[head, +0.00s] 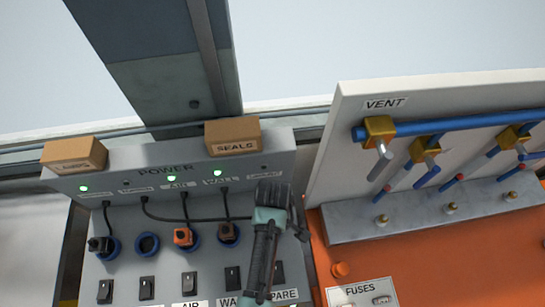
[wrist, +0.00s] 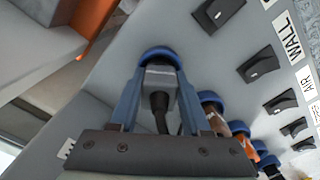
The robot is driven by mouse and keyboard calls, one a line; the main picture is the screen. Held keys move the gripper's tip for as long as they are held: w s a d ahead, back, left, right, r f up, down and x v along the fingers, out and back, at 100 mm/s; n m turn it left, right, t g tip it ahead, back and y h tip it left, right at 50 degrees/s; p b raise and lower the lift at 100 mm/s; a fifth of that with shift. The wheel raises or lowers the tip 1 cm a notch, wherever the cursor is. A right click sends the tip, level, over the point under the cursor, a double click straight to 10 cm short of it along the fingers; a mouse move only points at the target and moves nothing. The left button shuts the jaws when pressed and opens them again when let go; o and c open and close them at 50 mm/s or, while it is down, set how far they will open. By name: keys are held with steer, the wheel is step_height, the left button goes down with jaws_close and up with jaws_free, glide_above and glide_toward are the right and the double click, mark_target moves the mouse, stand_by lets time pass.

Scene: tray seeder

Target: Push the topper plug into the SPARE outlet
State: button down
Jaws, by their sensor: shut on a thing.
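My gripper (head: 274,195) covers the rightmost outlet position of the POWER panel, above the partly hidden SPARE label (head: 283,294). In the wrist view its two fingers (wrist: 160,75) are shut on a dark grey plug (wrist: 158,82), taken as the topper plug, with a black cable running back from it. A blue outlet ring (wrist: 161,54) shows right at the plug's front end. I cannot tell how deep the plug sits. Its cable (head: 200,217) crosses the panel from the second position, where a blue outlet (head: 147,245) is empty.
A black plug (head: 100,245), an orange AIR plug (head: 183,237) and a brown WALL plug (head: 228,232) sit in the other outlets. Switches (head: 189,283) line the panel below. A SEALS box (head: 232,135) stands on top. The VENT board (head: 400,105) with pipes rises at right.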

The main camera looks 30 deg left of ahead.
steer(key=shift+f, duration=0.35)
stand_by(0.3)
steer(key=shift+c, duration=1.4)
jaws_free()
step_height(320, 180, up, 13)
steer(key=shift+b, duration=1)
steer(key=shift+s, duration=0.1)
